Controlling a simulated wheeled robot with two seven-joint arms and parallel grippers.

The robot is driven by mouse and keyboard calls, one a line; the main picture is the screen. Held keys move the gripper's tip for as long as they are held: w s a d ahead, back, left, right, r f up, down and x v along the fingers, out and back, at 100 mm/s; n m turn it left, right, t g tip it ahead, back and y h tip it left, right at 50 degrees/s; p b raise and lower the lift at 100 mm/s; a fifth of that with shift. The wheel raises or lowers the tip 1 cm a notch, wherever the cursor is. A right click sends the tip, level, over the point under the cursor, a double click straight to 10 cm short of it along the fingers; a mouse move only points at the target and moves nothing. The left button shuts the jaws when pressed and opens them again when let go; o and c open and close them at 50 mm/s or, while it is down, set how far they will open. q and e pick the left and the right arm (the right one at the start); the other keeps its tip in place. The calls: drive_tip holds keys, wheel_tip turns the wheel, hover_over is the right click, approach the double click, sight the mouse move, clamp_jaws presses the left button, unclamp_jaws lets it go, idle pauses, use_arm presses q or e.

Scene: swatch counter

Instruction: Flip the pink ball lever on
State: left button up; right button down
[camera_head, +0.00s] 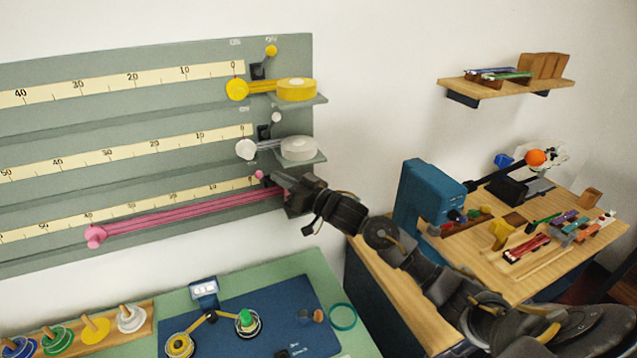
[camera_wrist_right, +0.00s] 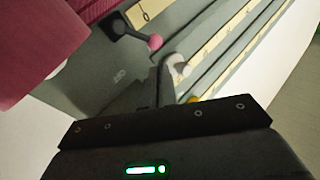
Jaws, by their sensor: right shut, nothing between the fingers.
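The pink ball lever (camera_head: 259,175) is at the right end of the lowest row of the grey-green wall board (camera_head: 120,100). Its ball (camera_wrist_right: 155,42) sits on a short black arm in the right wrist view. My right gripper (camera_head: 286,181) is just right of the ball in the head view, in front of the pink roll. Its fingers (camera_wrist_right: 165,84) are shut and empty, with a small gap in the picture between them and the ball. Whether they touch it is unclear. A pink ribbon (camera_head: 180,212) runs left from the roll, which my gripper mostly hides. My left gripper is out of view.
Above are the white ball lever (camera_head: 276,117) with a white roll (camera_head: 299,148) and the yellow ball lever (camera_head: 271,50) with a yellow roll (camera_head: 296,89), on protruding shelves. A green counter (camera_head: 255,275) lies below. A wooden table (camera_head: 470,215) stands right.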

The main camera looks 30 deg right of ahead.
use_arm(q)
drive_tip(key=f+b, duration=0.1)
drive_tip(key=b, duration=0.1)
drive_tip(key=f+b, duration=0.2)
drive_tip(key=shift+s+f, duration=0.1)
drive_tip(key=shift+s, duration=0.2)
use_arm(e)
drive_tip(key=s+d+r, duration=0.1)
drive_tip(key=s+d, duration=0.4)
drive_tip(key=s, duration=0.4)
drive_tip(key=shift+s+r, duration=0.15)
drive_tip(key=shift+s, duration=0.25)
drive_tip(key=shift+w, duration=0.1)
